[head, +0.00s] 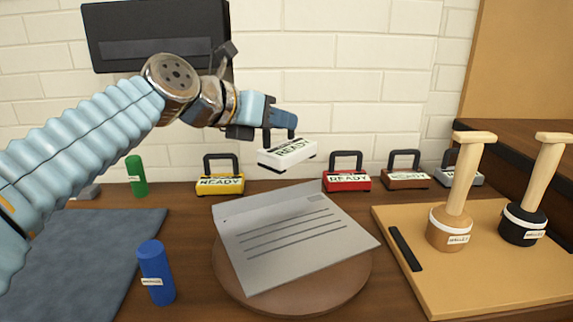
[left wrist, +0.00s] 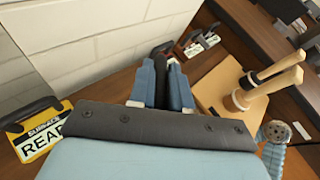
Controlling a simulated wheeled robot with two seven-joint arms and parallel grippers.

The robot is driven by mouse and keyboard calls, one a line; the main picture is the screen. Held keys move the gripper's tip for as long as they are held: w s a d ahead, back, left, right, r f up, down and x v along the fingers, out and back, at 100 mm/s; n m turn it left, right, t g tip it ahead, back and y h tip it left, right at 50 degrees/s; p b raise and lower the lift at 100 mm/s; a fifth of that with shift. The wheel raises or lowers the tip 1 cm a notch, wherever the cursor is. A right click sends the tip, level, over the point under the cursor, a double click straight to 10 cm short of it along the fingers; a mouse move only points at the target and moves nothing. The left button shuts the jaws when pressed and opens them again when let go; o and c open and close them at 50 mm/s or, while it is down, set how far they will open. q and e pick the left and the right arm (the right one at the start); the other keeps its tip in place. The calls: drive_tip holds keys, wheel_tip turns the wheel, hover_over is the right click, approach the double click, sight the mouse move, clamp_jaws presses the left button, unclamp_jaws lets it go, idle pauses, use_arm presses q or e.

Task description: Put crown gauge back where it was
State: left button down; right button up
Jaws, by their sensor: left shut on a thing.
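A white gauge with a dark handle and a READY label (head: 288,154) hangs from my left gripper (head: 279,124), which is shut on its handle. I take it for the crown gauge, but its small print is not readable. It is held above the back of the table, over the gap between the yellow gauge (head: 220,184) and the red gauge (head: 346,181). In the left wrist view the gripper's blue fingers (left wrist: 168,88) are close together and the held gauge is mostly hidden. My right gripper is not in view.
A brown gauge (head: 405,178) and a grey gauge (head: 459,176) continue the row along the wall. A grey sheet-like panel (head: 290,240) lies on a round wooden board in front. A green cylinder (head: 136,176), a blue cylinder (head: 156,272) and two mallets (head: 450,226) (head: 522,224) stand around.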

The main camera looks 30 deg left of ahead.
use_arm(q)
drive_tip(key=w+a+f+b, duration=0.1)
drive_tip(key=w+f, duration=0.1)
drive_tip(key=f, duration=0.1)
drive_tip(key=w+a+f+b, duration=0.1)
drive_tip(key=w+a+f, duration=0.1)
drive_tip(key=w+f, duration=0.1)
drive_tip(key=w+a+f+b, duration=0.1)
drive_tip(key=w+f+b, duration=0.1)
drive_tip(key=f, duration=0.2)
drive_tip(key=shift+w+a+f, duration=0.15)
drive_tip(key=shift+a+f, duration=0.1)
drive_tip(key=shift+a, duration=0.05)
drive_tip(key=shift+f, duration=0.15)
drive_tip(key=shift+f, duration=0.1)
drive_tip(key=c, duration=1.1)
unclamp_jaws()
drive_tip(key=shift+o, duration=0.2)
